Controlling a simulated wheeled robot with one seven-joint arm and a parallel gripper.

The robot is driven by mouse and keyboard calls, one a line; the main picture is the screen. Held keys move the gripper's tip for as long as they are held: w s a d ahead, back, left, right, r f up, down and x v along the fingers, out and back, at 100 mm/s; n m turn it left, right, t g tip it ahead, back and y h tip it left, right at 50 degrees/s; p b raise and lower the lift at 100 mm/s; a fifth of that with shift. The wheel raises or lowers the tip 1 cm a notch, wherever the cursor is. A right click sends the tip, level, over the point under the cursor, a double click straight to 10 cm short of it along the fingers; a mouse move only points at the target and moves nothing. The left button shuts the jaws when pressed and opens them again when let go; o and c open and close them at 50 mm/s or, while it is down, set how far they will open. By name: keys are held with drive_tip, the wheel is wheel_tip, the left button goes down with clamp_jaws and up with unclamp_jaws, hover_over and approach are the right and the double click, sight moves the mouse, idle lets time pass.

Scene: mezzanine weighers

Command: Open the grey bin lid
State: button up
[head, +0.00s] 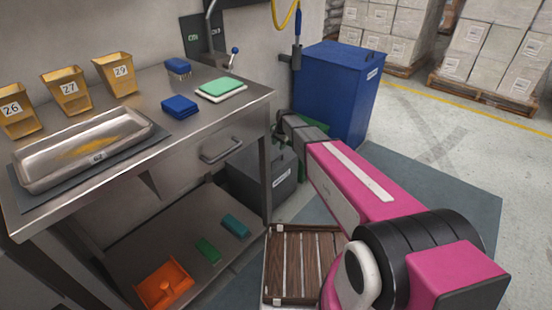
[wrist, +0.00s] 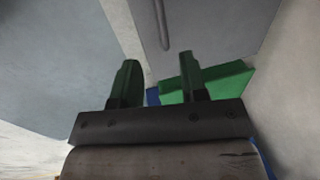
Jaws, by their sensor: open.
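The dark grey bin (head: 256,192) stands on the floor beside the steel table's right legs, with a pale label on its front. A table leg and my gripper cover part of it, and its lid is hard to make out. My gripper (head: 278,138) is above the bin's back right part, close to the table's edge, and empty. In the wrist view my gripper (wrist: 156,75) has its two dark fingers apart with nothing between them. A grey surface with a slim bar (wrist: 161,25) lies beyond the fingers; I cannot tell whether it is the lid.
A blue bin (head: 338,95) stands behind my arm, with a green bin (head: 318,128) partly hidden near it. A slatted wooden platform (head: 300,262) lies on the floor. Open floor is at right.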

sight(276, 159)
drive_tip(key=f, duration=0.3)
drive_tip(key=w+a+f, duration=0.1)
drive_tip(key=f, duration=0.6)
drive_tip(key=shift+w+a+f, duration=0.2)
drive_tip(key=shift+w+a, duration=0.05)
drive_tip(key=shift+w, duration=0.1)
clamp_jaws()
